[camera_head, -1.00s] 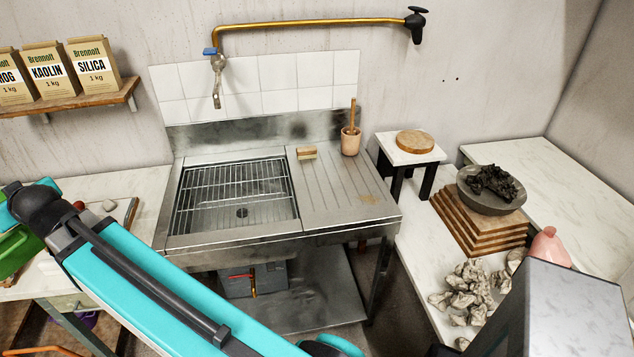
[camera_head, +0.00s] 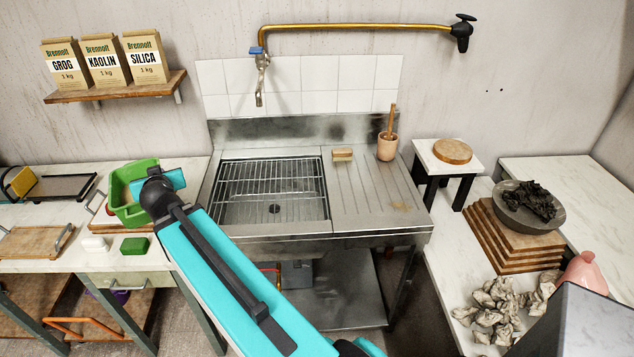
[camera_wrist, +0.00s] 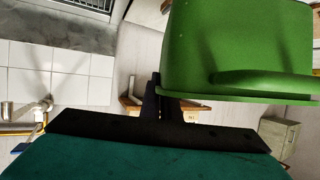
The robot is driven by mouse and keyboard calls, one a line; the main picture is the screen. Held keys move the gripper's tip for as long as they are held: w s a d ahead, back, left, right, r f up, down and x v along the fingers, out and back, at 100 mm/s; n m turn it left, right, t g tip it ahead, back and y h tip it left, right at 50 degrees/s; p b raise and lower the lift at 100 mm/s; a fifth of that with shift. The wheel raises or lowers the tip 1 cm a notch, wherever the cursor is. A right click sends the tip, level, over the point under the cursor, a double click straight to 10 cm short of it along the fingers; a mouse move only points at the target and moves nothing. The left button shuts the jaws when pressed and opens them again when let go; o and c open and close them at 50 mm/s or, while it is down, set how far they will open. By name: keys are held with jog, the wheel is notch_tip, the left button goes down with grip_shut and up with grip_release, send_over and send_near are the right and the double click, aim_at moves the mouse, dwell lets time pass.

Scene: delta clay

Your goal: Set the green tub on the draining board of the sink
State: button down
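The green tub (camera_head: 122,212) is above the left worktop, left of the sink, in the head view. It fills the upper right of the wrist view (camera_wrist: 235,45). My gripper (camera_head: 172,181) is at the tub's right side, with a dark finger (camera_wrist: 157,95) at its edge in the wrist view. It appears shut on the tub's wall; the exact contact is hidden. The sink (camera_head: 222,230) has a bowl with a wire rack on the left. Its ridged draining board (camera_head: 365,195) is on the right, with its middle clear.
A scrubbing brush (camera_head: 342,155) and a beige pot with a wooden stick (camera_head: 387,148) stand at the draining board's back. The tap (camera_head: 260,85) hangs above the bowl. A green block (camera_head: 134,246) and a white block (camera_head: 94,244) lie on the left worktop.

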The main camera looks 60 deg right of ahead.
jog(key=s+d+f+m+g+h+p, duration=0.1)
jog(key=s+d+f+m+g+h, duration=0.25)
jog(key=s+d, duration=0.75)
jog(key=s+d+f+m+g+h+p, duration=0.25)
jog(key=s+d+f+m+g, duration=0.4)
jog(key=d, duration=0.85)
jog(key=s+d+m+g, duration=0.2)
jog(key=s+d, duration=0.3)
jog(key=s, duration=0.7)
jog(key=s+d+f+m+g+p, duration=0.1)
jog(key=s+d+m+g, duration=0.2)
jog(key=s, duration=0.8)
jog(key=s+d+m+g+p, duration=0.1)
jog(key=s+d+m+g, duration=0.2)
jog(key=s, duration=0.9)
jog(key=d, duration=0.3)
jog(key=shift+s+d+f+m, duration=0.25)
jog(key=shift+s+d+m, duration=0.05)
jog(key=shift+s+d, duration=0.05)
jog(key=shift+w+d+f+b, duration=0.1)
jog(key=shift+d+f+b, duration=0.1)
jog(key=shift+b, duration=0.55)
jog(key=b, duration=0.3)
jog(key=shift+w+d+b, duration=0.2)
jog(key=shift+d+b, duration=0.15)
jog(key=b, duration=0.5)
jog(key=d+b, duration=0.1)
jog(key=b, duration=0.4)
jog(key=shift+w, duration=0.25)
